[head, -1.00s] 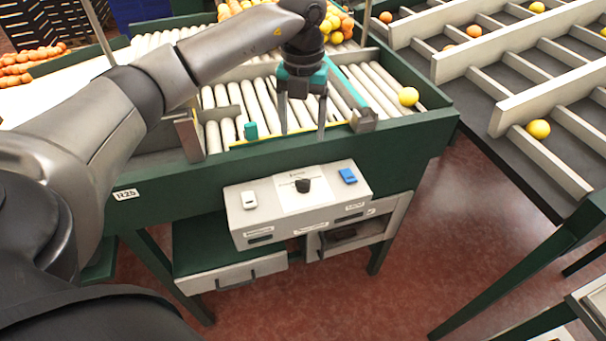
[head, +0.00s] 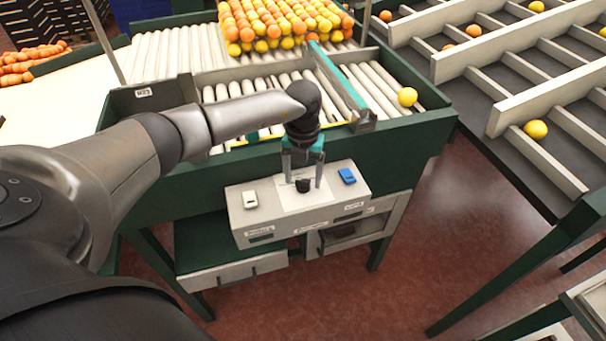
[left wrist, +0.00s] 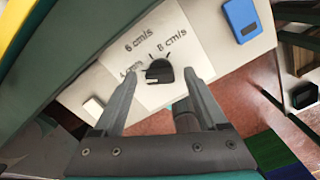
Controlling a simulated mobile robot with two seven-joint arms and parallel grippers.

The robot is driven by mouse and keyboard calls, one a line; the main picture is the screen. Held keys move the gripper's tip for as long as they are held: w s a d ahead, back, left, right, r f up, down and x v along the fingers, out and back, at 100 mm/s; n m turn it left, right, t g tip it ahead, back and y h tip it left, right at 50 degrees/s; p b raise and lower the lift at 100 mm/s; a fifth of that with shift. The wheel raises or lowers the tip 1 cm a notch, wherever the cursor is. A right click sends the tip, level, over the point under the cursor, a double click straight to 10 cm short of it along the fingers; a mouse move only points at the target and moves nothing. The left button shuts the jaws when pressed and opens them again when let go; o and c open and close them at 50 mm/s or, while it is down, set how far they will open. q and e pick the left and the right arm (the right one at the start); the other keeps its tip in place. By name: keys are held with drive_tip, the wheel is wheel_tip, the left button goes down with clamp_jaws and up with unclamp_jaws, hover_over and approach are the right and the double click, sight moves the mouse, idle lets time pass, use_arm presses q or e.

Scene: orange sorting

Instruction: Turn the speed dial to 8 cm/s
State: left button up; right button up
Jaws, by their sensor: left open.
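The speed dial (head: 303,186) is a black knob on the white plate of a grey control box. In the left wrist view the dial (left wrist: 159,71) shows close, with printed labels 4 cm/s, 6 cm/s and 8 cm/s around its upper side. I cannot tell for sure which mark its pointer faces. My left gripper (head: 304,178) is open and points down over the box. Its two fingers stand on either side of the dial with gaps, and hold nothing. My right gripper is not in view.
The control box (head: 240,215) also has a white switch (head: 250,200) and a blue switch (head: 347,176). It sits on the front of a green roller conveyor (head: 400,140) with a pile of oranges (head: 275,25). A sorting rack (head: 500,110) stands at the right.

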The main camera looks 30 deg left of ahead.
use_arm(q)
clamp_jaws()
idle(0.6)
